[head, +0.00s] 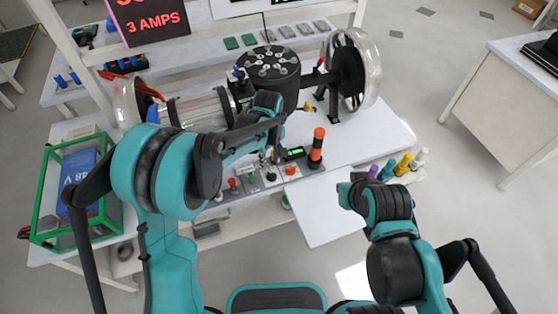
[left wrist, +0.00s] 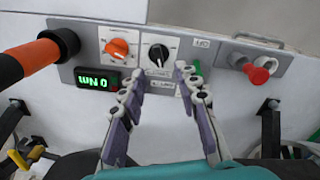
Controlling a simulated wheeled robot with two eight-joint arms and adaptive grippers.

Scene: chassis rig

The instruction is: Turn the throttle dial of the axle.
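A grey control panel (left wrist: 205,65) carries an orange dial (left wrist: 118,47) and a black dial (left wrist: 157,53) with a white pointer line. I cannot read which label says throttle. In the head view the orange dial (head: 291,170) and black dial (head: 271,176) are at the table's front edge. A green display (left wrist: 97,82) reads 0 Nm, upside down. My left gripper (left wrist: 155,88) is open and empty, its fingertips apart just short of the black dial, not visibly touching it. My right gripper (head: 346,192) is low at the right; its fingers cannot be made out.
The axle's black motor drum (head: 270,66) is behind. Coloured bottles (head: 402,165) stand right.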

